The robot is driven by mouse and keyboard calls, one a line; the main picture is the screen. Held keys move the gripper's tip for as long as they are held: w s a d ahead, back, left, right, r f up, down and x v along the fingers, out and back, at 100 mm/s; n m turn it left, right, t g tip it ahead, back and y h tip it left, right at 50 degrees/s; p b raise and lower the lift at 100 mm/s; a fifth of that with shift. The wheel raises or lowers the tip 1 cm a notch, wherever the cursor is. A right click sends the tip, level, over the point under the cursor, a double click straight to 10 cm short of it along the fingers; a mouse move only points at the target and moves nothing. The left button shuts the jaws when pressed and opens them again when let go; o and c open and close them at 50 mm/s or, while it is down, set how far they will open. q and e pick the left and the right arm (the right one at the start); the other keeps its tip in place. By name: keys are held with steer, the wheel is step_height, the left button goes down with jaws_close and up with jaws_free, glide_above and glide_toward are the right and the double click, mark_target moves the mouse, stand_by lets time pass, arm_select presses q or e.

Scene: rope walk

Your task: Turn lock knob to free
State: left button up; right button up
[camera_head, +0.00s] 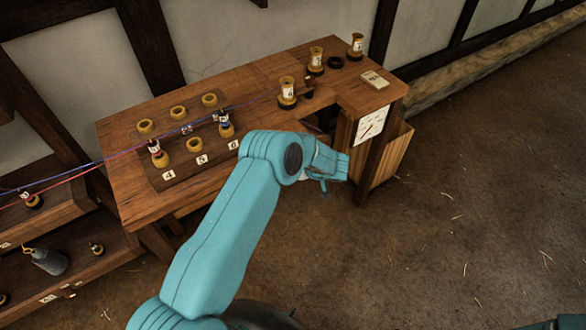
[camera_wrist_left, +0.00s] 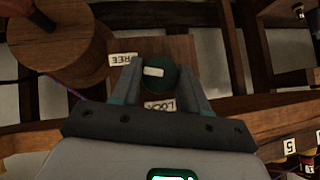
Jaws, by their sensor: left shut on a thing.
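The lock knob (camera_wrist_left: 166,83) is a round dark green knob with a pale bar on its face, on a wooden plate. My left gripper (camera_wrist_left: 158,76) is shut on it, one finger at each side. The bar lies nearly level in the left wrist view, its left end toward the FREE label (camera_wrist_left: 123,59). The LOCK label (camera_wrist_left: 158,106) is upside down below the knob. In the head view my left gripper (camera_head: 322,184) is at the front of the wooden bench (camera_head: 285,150), and the knob is hidden there. My right gripper is not in view.
A large round wooden piece (camera_wrist_left: 55,42) is close to the left of the knob. Several bobbins and wooden cups stand on the bench, with red and blue strands running left. A dial (camera_head: 371,126) hangs on the bench's right end. The floor at right is clear.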

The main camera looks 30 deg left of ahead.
arm_select(q)
steer(key=shift+w+m+g, duration=0.1)
steer(key=shift+m+g, duration=0.2)
steer(key=shift+g, duration=0.1)
stand_by(0.3)
steer(key=o, duration=1)
steer(key=shift+a, duration=0.1)
steer(key=b+v, duration=0.2)
steer(key=v, duration=1.4)
steer(key=shift+d, duration=0.3)
